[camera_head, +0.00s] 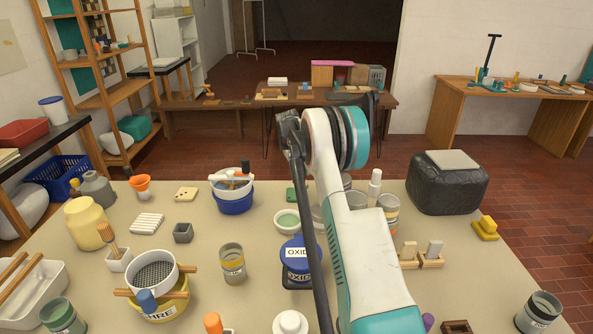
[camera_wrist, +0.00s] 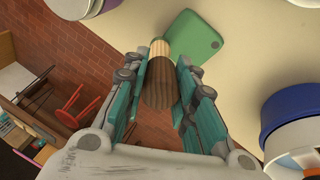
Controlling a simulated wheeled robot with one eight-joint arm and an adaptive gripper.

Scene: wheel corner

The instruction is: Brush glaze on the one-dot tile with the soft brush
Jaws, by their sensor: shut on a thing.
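My gripper (camera_wrist: 160,85) is shut on a brown, ridged, brush-like piece (camera_wrist: 158,88) with a pale wooden end (camera_wrist: 160,48); whether it is the soft brush I cannot tell for sure. In the wrist view a green flat piece (camera_wrist: 192,38) with one small dark spot lies on the table beyond the held piece; a green piece (camera_head: 291,195) also shows beside my arm in the head view. A cream tile (camera_head: 186,194) with dark dots lies at the back left. A small white bowl (camera_head: 287,222) holds pale green glaze.
A blue OXIDE jar (camera_head: 300,262) stands close to my arm. A white-and-blue tub (camera_head: 234,203) with tools across it stands behind. A bristled brush (camera_head: 108,236) stands in a white holder at left. A sieve (camera_head: 155,272) rests on a yellow bowl. Jars crowd the right side.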

